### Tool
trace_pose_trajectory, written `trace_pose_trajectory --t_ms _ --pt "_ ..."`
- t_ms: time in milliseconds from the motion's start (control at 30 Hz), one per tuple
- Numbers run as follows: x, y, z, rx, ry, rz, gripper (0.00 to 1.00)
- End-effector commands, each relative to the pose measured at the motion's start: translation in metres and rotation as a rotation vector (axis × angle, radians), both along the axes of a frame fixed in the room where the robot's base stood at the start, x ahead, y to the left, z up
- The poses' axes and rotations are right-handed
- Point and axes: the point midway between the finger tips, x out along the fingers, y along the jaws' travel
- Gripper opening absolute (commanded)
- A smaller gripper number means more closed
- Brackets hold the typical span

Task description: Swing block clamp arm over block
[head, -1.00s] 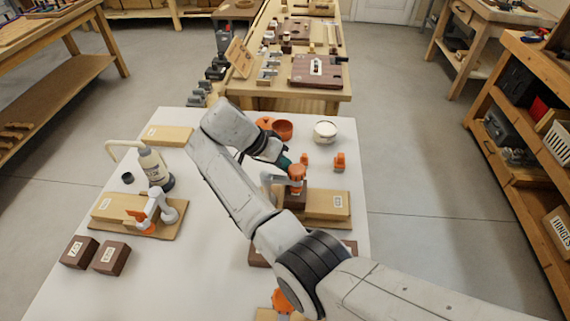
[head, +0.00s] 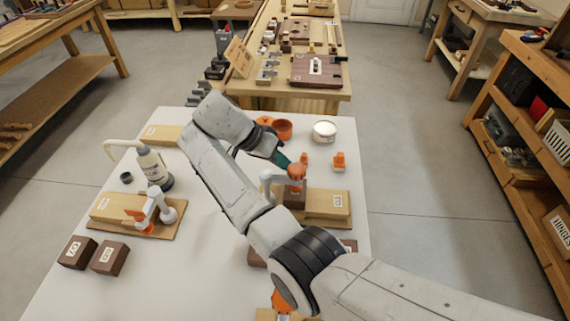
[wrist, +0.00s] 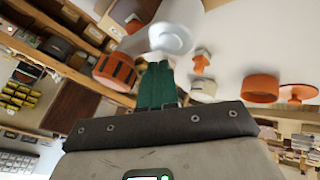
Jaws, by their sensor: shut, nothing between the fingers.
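A block clamp with an orange knob (head: 297,171) and a pale grey arm (head: 268,180) stands near the middle right of the white table. The knob appears above a dark brown block (head: 294,198), beside a labelled tan block (head: 327,204). My gripper (head: 282,159) is shut and empty, its green fingers just behind and left of the knob; whether they touch the clamp is unclear. In the wrist view the shut green fingers (wrist: 155,86) are beside the ribbed orange knob (wrist: 115,72). My forearm and hand hide some of the table left of the clamp.
A second clamp (head: 158,205) on a tan block stands at the left, near a white bottle (head: 153,168) and two brown blocks (head: 109,258). An orange bowl (head: 283,128), a white tub (head: 325,131) and a small orange piece (head: 339,161) stand behind the clamp.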

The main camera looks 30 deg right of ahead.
Motion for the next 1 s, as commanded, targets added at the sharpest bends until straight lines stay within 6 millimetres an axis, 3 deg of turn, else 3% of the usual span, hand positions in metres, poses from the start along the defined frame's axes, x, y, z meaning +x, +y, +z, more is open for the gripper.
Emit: trace_pose_trajectory --t_ms 100,400,600,1000 --pt "0.006 0.015 0.023 0.002 -0.002 0.003 0.0" --pt "0.016 0.044 0.062 0.002 -0.002 0.002 0.0" --pt "0.018 0.052 0.072 0.0 -0.001 0.0 0.0" --pt "0.018 0.052 0.072 0.0 0.0 0.0 0.0"
